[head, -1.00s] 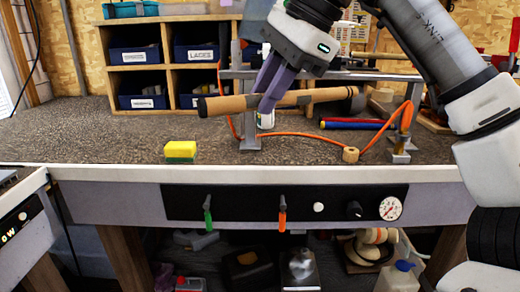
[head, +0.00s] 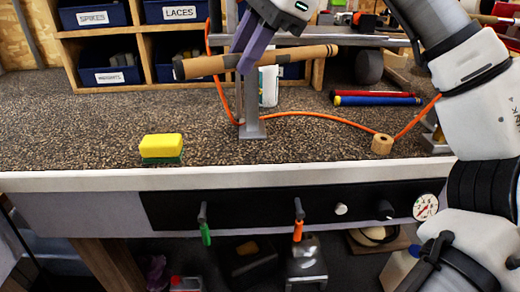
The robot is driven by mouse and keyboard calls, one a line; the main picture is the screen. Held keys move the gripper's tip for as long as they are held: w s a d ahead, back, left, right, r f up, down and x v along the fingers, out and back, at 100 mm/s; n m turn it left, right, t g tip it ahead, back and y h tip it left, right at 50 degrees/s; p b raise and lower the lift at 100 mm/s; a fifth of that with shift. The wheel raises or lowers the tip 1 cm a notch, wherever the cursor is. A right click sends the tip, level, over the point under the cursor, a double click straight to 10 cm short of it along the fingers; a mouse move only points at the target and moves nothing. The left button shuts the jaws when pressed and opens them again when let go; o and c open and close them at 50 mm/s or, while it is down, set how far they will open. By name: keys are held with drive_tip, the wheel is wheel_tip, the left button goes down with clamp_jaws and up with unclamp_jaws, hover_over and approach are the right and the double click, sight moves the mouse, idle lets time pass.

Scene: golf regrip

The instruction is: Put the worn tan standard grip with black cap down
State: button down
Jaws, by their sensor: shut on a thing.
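The grip is off the bench surface, in front of a grey metal rail and post. The far side of the grip and part of the fingers' contact are hidden.
A yellow and green sponge (head: 161,148) lies on the dark speckled bench (head: 90,115). The front left surface is clear.

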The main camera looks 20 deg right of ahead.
sight(240, 169)
wheel_tip(240, 169, down, 18)
drive_tip(key=shift+f+b, duration=0.1)
drive_tip(key=shift+b, duration=0.95)
drive_tip(key=shift+f, duration=0.25)
drive_tip(key=c, duration=1.3)
unclamp_jaws()
drive_tip(key=shift+o, duration=0.2)
drive_tip(key=shift+r, duration=0.2)
drive_tip(key=shift+r, duration=0.3)
drive_tip(key=p+v, duration=0.1)
drive_tip(key=v, duration=1)
drive_tip(key=shift+d+r, duration=0.2)
drive_tip(key=shift+r, duration=0.05)
drive_tip(key=shift+s, duration=0.1)
